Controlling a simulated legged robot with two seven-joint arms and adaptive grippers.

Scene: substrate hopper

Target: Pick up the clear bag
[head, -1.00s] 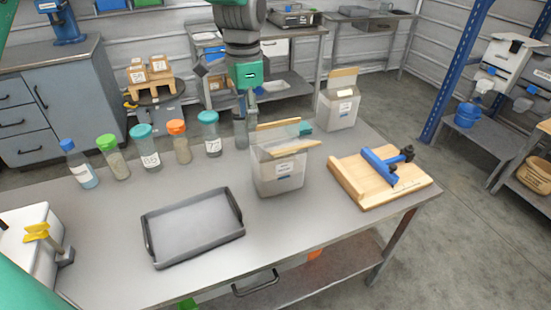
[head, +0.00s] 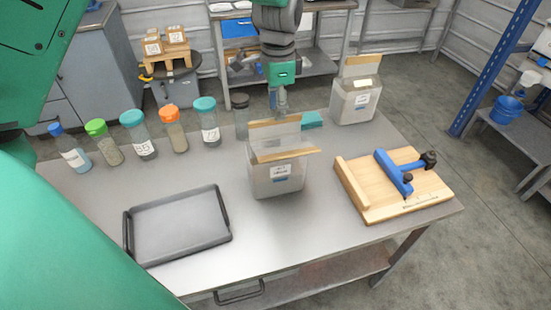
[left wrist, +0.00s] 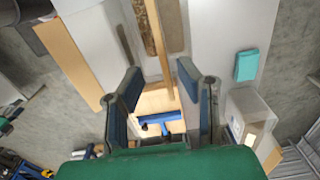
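A clear, box-shaped bag (head: 276,179) with a white label and pale wooden strips at its open top stands upright on the grey table (head: 245,250). A similar clear bag (head: 354,106) stands farther back right; it also shows in the left wrist view (left wrist: 247,108). My left gripper (head: 281,110) hangs fingers-down just behind the nearer bag, over its rear strip. In the left wrist view its fingers (left wrist: 157,72) are spread, with nothing held between them. I cannot tell whether they touch the bag. My right gripper is not in view.
A grey tray (head: 230,203) lies front left. Several lidded jars (head: 173,132) stand along the back left. A wooden board (head: 385,205) with a blue clamp (head: 393,172) is at right. A teal block (head: 312,119) lies behind the nearer bag.

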